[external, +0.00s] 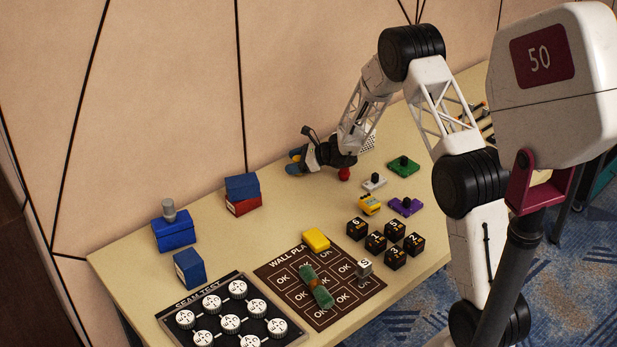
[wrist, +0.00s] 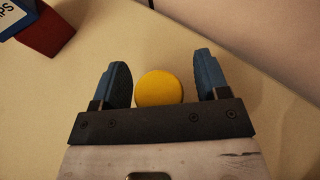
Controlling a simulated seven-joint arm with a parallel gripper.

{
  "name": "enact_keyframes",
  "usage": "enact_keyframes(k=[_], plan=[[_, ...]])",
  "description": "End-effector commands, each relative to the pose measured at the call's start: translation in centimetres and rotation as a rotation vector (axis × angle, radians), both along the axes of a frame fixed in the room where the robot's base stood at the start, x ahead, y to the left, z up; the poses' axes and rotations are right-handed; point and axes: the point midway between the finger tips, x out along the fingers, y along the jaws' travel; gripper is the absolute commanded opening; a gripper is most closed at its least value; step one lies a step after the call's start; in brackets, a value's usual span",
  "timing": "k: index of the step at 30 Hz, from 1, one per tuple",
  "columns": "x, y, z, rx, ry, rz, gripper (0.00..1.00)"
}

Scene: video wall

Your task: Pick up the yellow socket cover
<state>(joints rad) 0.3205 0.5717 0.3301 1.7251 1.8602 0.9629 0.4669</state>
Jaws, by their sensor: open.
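A round yellow cap, which looks like the yellow socket cover (wrist: 158,88), lies between the two blue fingers of my gripper (wrist: 161,72) in the wrist view. Gaps show on both sides of it, and its near edge is hidden by the dark gripper bar. My gripper is open.
Red and blue boxes (external: 242,196) stand left of my gripper. A red knob (external: 343,174) sits just right of it. Green (external: 403,166), white, yellow and purple pieces, several black number cubes and a yellow block (external: 316,239) lie nearer. The wall (external: 190,90) is close behind.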

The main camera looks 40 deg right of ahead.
Motion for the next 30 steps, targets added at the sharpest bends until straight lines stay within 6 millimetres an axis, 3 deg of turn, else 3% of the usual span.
enact_keyframes(k=[10, 20, 30], plan=[[-0.01, 0.00, 0.00, 0.000, 0.000, 0.000, 0.67], [-0.02, 0.01, -0.01, 0.000, 0.000, 0.000, 0.16], [-0.01, 0.00, 0.12, 0.000, 0.000, 0.000, 0.16]])
